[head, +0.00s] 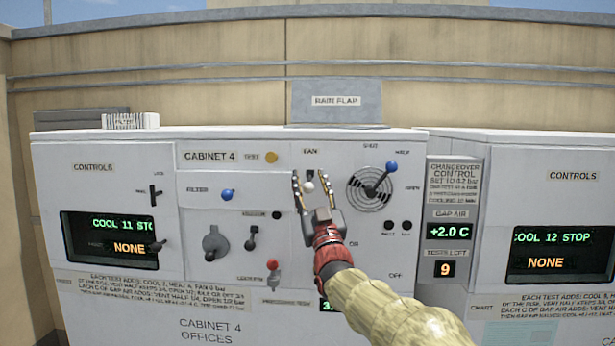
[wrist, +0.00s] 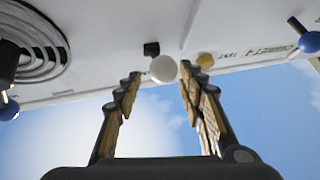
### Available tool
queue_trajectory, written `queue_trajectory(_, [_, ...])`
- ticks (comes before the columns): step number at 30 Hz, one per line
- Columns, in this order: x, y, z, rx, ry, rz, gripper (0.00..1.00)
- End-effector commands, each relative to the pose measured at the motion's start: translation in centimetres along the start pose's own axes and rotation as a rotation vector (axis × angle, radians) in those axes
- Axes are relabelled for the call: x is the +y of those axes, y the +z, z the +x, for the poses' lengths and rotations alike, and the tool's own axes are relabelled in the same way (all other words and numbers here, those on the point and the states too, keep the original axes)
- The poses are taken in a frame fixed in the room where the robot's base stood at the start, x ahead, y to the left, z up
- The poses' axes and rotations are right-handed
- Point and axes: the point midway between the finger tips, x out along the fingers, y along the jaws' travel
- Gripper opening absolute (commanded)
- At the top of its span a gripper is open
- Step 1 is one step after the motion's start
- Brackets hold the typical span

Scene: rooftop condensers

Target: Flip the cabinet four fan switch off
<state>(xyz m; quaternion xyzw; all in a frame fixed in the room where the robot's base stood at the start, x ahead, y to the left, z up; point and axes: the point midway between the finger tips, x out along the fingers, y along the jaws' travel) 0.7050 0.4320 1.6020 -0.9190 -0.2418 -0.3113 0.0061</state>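The cabinet four fan switch (head: 309,187) has a pale ball knob and sits under the FAN label (head: 310,151). In the wrist view the switch (wrist: 163,69) shows its white ball on a short lever from a dark base. My gripper (head: 310,178) is open in front of the panel, with one finger on either side of the knob. In the wrist view my gripper (wrist: 160,81) has the ball between its fingertips, with gaps visible on both sides. I cannot tell how deep the ball lies between the fingers. The gripper hides the panel just below the switch.
A blue-knobbed vent lever (head: 391,167) over a round grille stands right of the switch. A yellow TEST button (head: 271,157) and blue FILTER knob (head: 227,195) are left. A red-knobbed lever (head: 272,265) sits lower left. The rain flap (head: 336,101) stands above.

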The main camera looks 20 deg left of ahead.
Motion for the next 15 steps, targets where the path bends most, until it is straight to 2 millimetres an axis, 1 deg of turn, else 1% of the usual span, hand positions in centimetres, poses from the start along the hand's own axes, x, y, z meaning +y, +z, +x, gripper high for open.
queue_trajectory(7, [-0.1,0.2,-0.1,-0.003,-0.001,0.0,0.4])
queue_trajectory(10, [-0.1,0.2,-0.5,-0.004,-0.001,0.0,0.4])
queue_trajectory(14, [-0.1,0.1,-1.9,-0.004,-0.001,0.0,0.4])
queue_trajectory(15, [-0.1,0.1,-2.6,-0.004,-0.001,0.0,0.4])
